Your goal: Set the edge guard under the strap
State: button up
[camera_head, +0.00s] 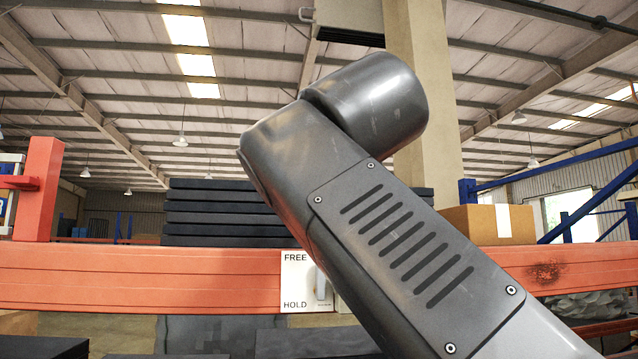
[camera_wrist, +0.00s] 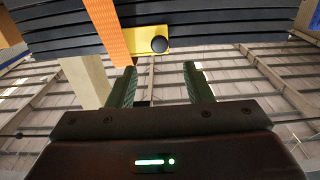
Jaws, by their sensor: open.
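In the wrist view an orange strap (camera_wrist: 108,32) runs across the edges of a stack of dark slabs (camera_wrist: 215,28). A yellow piece with a round black knob, which looks like the edge guard (camera_wrist: 140,42), is against the stack at the strap's right side. Whether it reaches under the strap I cannot tell. My gripper (camera_wrist: 161,80) is open, its two green fingers apart with nothing between them, just below the yellow piece in the picture. In the head view the slab stack (camera_head: 235,215) shows behind my arm; the strap, yellow piece and gripper are hidden there.
An orange beam (camera_head: 130,278) crosses in front of the stack in the head view. It carries a FREE/HOLD plate (camera_head: 294,282). A cardboard box (camera_head: 488,224) stands to the right, near a pale column (camera_head: 425,60). An orange upright (camera_head: 40,190) stands at left.

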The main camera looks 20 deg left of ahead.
jog(key=p+x, duration=0.2)
jog(key=x, duration=0.6)
jog(key=shift+w+p, duration=0.25)
jog(key=shift+p, duration=0.1)
jog(key=shift+a, duration=0.1)
jog(key=shift+c, duration=0.5)
grip_shut()
